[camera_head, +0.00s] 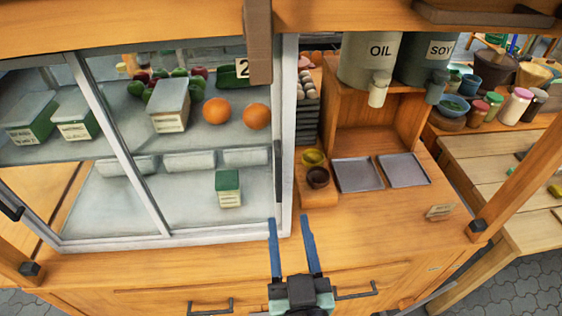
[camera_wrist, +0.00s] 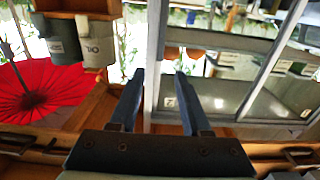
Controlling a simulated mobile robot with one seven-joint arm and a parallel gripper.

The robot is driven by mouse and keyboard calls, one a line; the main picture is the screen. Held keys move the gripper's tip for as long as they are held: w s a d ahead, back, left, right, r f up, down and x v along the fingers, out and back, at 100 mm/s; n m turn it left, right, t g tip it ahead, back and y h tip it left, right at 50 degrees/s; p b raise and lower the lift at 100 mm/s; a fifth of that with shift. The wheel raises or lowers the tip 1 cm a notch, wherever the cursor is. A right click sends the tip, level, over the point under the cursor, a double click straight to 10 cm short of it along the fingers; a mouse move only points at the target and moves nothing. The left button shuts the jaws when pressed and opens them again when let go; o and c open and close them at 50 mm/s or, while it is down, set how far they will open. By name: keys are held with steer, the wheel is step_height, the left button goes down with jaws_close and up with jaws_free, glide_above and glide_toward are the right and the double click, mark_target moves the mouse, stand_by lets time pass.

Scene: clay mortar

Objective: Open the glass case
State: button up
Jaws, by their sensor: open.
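The glass case (camera_head: 180,240) stands on the wooden counter at the left of the head view. It has a pale frame and clear panes, with a slanting frame bar across its front. A dark upright handle (camera_head: 277,165) is on its right frame post, and another dark handle (camera_head: 12,208) is at the far left. My gripper (camera_head: 288,219) is open and empty, its blue fingers below and near the case's lower right corner. In the wrist view, my gripper (camera_wrist: 160,75) has the case's pale post (camera_wrist: 154,45) behind the gap between its fingers. I see no contact.
Inside the case are oranges (camera_head: 217,111) and lidded boxes (camera_head: 168,105). Right of it stand small bowls (camera_head: 317,177), grey trays (camera_head: 358,174) and the OIL dispenser (camera_head: 366,60). A wooden post (camera_head: 258,40) hangs down in front. The counter's front right is mostly clear.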

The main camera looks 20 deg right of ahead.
mark_target(279, 168)
steer(key=p+x, duration=0.3)
steer(key=x, duration=1)
steer(key=shift+w+f, duration=0.1)
steer(key=shift+f, duration=0.05)
jaws_close()
stand_by(1.1)
